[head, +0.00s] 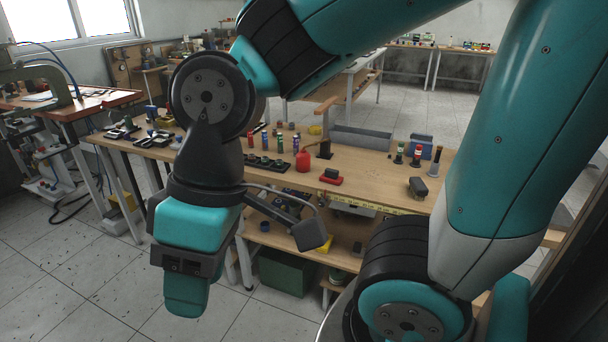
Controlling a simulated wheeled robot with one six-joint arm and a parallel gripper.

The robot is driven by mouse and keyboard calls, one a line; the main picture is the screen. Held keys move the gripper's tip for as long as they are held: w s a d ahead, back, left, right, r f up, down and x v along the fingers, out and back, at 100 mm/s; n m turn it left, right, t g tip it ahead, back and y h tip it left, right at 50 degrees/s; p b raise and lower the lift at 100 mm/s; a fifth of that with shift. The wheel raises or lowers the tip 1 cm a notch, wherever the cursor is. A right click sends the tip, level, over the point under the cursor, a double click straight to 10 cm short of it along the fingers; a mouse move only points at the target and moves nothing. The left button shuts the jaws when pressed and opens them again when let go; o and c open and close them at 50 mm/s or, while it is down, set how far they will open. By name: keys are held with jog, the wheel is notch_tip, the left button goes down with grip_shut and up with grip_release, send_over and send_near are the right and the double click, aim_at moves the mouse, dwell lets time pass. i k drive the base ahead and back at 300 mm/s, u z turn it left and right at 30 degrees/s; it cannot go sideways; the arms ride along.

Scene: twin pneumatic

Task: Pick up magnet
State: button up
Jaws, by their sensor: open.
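I cannot pick out the magnet for certain among the small things on the wooden workbench (378,182). A low red-and-black piece (331,177) lies near the bench's front edge, and a dark block (417,187) lies to its right. My gripper (186,300) hangs down in front of the bench's left part, over the floor, well apart from both pieces. It is open, and nothing shows in it. Its fingertips are seen from behind and partly hidden by its own teal body.
A red bottle (303,160), several small cylinders and a black holder (265,163) stand mid-bench. Upright tools (416,156) stand at the right. An orange-topped table (95,103) stands left. Tiled floor is free at front left.

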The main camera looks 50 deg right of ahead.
aim_at(329, 176)
jog(key=z, duration=0.2)
jog(key=i, duration=0.65)
jog(key=z, duration=0.75)
jog(key=i, duration=0.4)
jog(key=z, duration=0.45)
